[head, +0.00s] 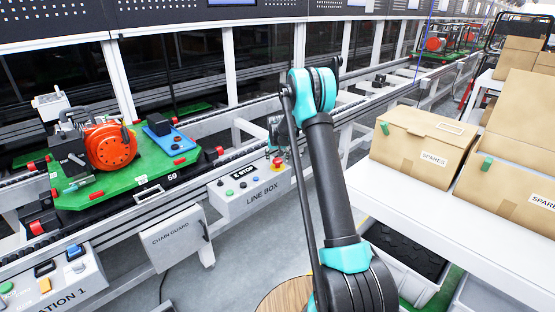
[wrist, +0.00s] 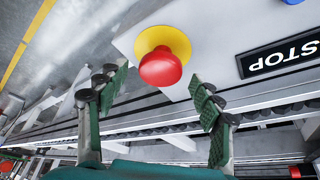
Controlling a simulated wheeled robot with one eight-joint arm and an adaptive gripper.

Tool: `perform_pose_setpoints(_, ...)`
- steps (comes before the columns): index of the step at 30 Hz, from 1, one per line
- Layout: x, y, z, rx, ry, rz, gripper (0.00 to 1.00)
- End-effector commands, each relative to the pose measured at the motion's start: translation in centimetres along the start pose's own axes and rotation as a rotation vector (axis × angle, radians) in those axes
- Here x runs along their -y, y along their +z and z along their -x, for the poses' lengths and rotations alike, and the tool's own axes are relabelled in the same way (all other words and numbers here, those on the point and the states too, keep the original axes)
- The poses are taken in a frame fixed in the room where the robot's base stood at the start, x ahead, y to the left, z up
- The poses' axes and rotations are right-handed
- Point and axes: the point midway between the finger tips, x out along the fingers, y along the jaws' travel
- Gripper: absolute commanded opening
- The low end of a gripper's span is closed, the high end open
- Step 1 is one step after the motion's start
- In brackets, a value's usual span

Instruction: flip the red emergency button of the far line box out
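The line box (head: 262,190) is a pale grey control box on the conveyor's front side, with an E-STOP label. Its red emergency button (head: 277,161) is at the box's right end, on a yellow disc. In the wrist view the red button (wrist: 161,70) and yellow disc (wrist: 172,39) show large and upside down relative to the label. My gripper (wrist: 158,82) is open, its green-padded fingers apart to the left and right of the button. Nothing is between the pads except the button's view; contact is not visible. In the head view my arm hides most of the gripper.
A nearer station 1 box (head: 58,285) and a chain guard (head: 172,238) are at lower left. A green pallet (head: 95,195) carrying a red machine (head: 110,147) sits on the conveyor. Cardboard boxes (head: 420,145) stand on a white table (head: 400,190) at right, with a grey bin (head: 410,285) below.

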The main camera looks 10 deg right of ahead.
Motion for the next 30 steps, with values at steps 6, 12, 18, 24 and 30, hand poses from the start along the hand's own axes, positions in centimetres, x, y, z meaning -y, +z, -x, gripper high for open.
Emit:
perform_pose_setpoints(6,0.0,0.0,0.1,0.000,0.000,0.000,0.66)
perform_pose_setpoints(12,0.0,0.0,1.9,0.000,0.000,0.000,0.66)
perform_pose_setpoints(18,0.0,0.0,5.8,0.000,0.000,0.000,0.66)
perform_pose_setpoints(24,0.0,0.1,9.4,0.000,0.000,0.000,0.66)
perform_pose_setpoints(30,0.0,0.0,11.5,0.000,0.000,0.000,0.66)
